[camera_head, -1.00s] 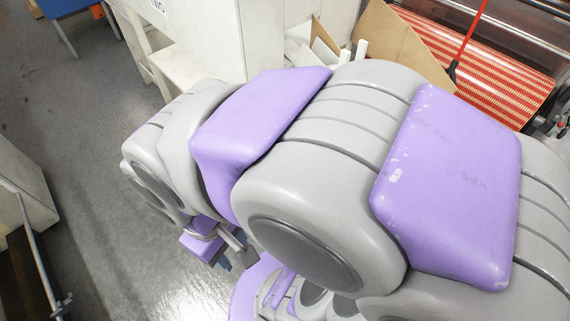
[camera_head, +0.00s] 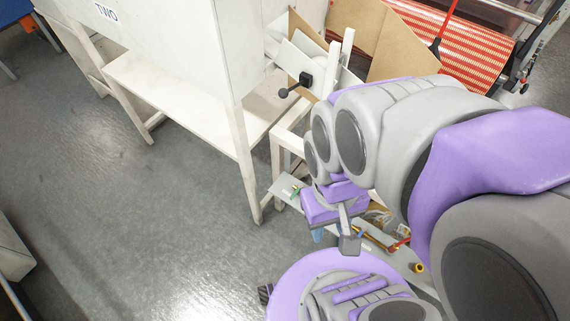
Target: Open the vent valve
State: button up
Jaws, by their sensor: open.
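My gripper (camera_head: 347,238) is at the end of my purple and grey arm, right of the middle, above a low grey shelf. It points down and I see nothing held in it; its fingers are small and partly merged. A black lever with a round knob (camera_head: 295,85) is mounted on the white machine part above and left of my gripper, well apart from it. It may be the vent valve, but no label confirms this.
A white cabinet marked TWO (camera_head: 175,45) stands on legs at the upper left. A brown board (camera_head: 395,38) and a red-striped roll (camera_head: 465,45) are behind my arm. Loose tools (camera_head: 385,242) lie on the shelf. The grey floor (camera_head: 150,215) at left is clear.

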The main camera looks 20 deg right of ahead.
aim_at(300, 186)
jog(key=j+z, duration=0.15)
jog(key=z, duration=0.2)
jog(key=j+z, duration=0.35)
jog(key=k+j+z, duration=0.1)
jog(key=j+z, duration=0.25)
jog(key=k+j+z, duration=0.1)
jog(key=j+z, duration=0.25)
jog(key=j, duration=0.15)
jog(key=k+j+z, duration=0.15)
jog(key=j+z, duration=0.15)
jog(key=k+l+u, duration=0.15)
jog(key=l, duration=0.85)
jog(key=i, duration=0.55)
